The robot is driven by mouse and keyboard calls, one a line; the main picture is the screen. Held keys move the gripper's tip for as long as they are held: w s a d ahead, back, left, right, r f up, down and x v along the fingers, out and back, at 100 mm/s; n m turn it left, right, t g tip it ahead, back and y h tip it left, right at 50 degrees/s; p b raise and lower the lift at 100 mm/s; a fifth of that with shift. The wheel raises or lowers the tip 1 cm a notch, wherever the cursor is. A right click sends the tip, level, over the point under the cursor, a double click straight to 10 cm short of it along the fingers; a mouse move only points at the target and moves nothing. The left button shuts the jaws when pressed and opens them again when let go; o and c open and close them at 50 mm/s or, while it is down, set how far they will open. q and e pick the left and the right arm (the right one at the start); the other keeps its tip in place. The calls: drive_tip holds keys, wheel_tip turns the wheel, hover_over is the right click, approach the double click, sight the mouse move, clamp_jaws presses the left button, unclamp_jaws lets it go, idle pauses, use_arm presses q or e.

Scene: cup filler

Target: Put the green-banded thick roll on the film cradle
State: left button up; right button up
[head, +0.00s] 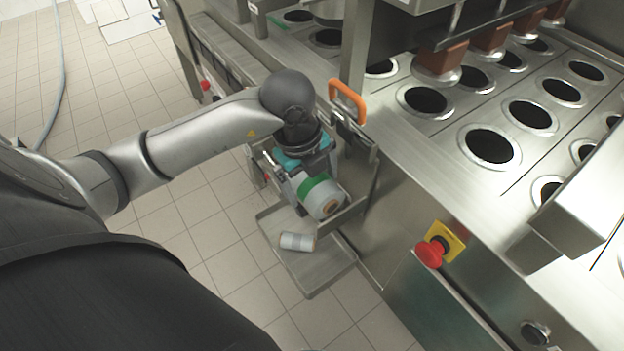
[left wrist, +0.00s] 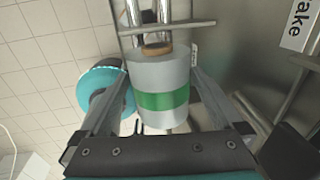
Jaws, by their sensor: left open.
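The green-banded thick roll (head: 325,198) is grey-white with a green band and a brown core. In the head view it lies at the metal film cradle (head: 352,208) on the machine's near side. In the left wrist view the roll (left wrist: 160,72) sits against the cradle's metal rods (left wrist: 135,14), with a crossbar above its core end. My left gripper (head: 310,188) is open, with one finger on each side of the roll; in the left wrist view its fingers (left wrist: 160,92) flank the band. Whether the cradle bears the roll's full weight is unclear. My right gripper is out of view.
A smaller pale roll (head: 297,242) lies in the low metal tray (head: 318,281) below. A teal-rimmed roll (left wrist: 100,92) is left of the fingers. An orange handle (head: 348,98) and a red stop button (head: 430,254) are on the machine.

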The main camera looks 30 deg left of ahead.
sight(307, 179)
use_arm(q)
drive_tip(key=r, duration=0.2)
drive_tip(key=r+p, duration=0.1)
drive_tip(key=r, duration=0.2)
drive_tip(key=s+r+p, duration=0.1)
drive_tip(key=r, duration=0.1)
drive_tip(key=shift+a+r, duration=0.15)
drive_tip(key=shift+a, duration=0.05)
drive_tip(key=r, duration=0.1)
drive_tip(key=r+p, duration=0.1)
drive_tip(key=r, duration=0.1)
drive_tip(key=s+r, duration=0.1)
drive_tip(key=r, duration=0.1)
drive_tip(key=shift+a, duration=0.15)
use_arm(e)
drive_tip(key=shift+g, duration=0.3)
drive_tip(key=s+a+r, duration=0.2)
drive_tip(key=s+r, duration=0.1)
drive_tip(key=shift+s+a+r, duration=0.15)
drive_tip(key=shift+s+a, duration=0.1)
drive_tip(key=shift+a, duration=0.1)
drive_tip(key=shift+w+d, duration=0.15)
